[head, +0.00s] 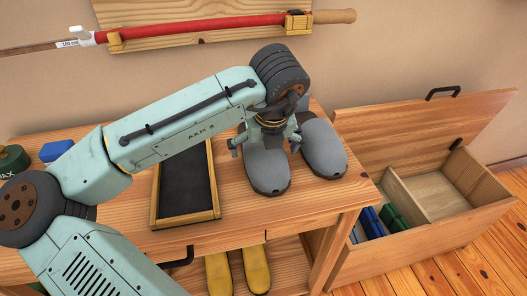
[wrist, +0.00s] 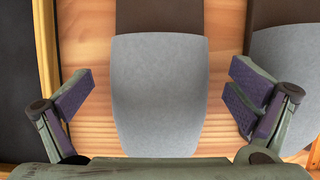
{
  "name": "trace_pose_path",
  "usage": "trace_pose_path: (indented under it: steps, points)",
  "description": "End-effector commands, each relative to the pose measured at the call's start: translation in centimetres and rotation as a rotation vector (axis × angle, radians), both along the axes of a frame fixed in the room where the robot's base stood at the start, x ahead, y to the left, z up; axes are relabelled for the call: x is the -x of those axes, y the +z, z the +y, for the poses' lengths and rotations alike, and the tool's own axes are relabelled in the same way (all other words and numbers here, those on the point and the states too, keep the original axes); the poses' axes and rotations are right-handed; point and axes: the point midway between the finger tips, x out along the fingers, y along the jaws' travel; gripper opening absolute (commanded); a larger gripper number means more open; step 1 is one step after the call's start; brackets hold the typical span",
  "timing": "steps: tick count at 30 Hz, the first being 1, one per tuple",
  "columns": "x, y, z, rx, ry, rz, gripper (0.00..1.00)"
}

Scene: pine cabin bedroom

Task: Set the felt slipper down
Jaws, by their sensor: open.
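Two grey felt slippers with dark openings stand side by side on the wooden table (head: 225,198). The left felt slipper (head: 266,172) is below my gripper (head: 265,142); the right felt slipper (head: 325,150) is beside it. In the wrist view, the left slipper (wrist: 160,90) lies between the fingers of my gripper (wrist: 160,103), with a gap on each side. The fingers are open and do not touch it. The right slipper (wrist: 283,75) shows partly at the right edge, behind the right finger. The slippers' heel ends are partly hidden by my arm in the head view.
A black-surfaced tray with a wooden frame (head: 157,200) lies left of the slippers. A blue object (head: 56,150) and a green round object (head: 12,160) sit at the table's left. An open wooden chest (head: 430,235) stands right. Yellow items (head: 256,268) are on the lower shelf.

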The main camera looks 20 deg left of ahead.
Motion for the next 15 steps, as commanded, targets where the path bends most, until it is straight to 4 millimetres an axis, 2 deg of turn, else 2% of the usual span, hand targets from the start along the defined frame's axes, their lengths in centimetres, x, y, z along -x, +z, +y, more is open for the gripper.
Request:
trace_pose_path:
  steps: [4,15]
  points:
    - [0.01,0.02,-0.03,0.001,0.000,-0.001,0.99]
    - [0.01,0.05,-0.04,0.001,0.000,-0.001,0.74]
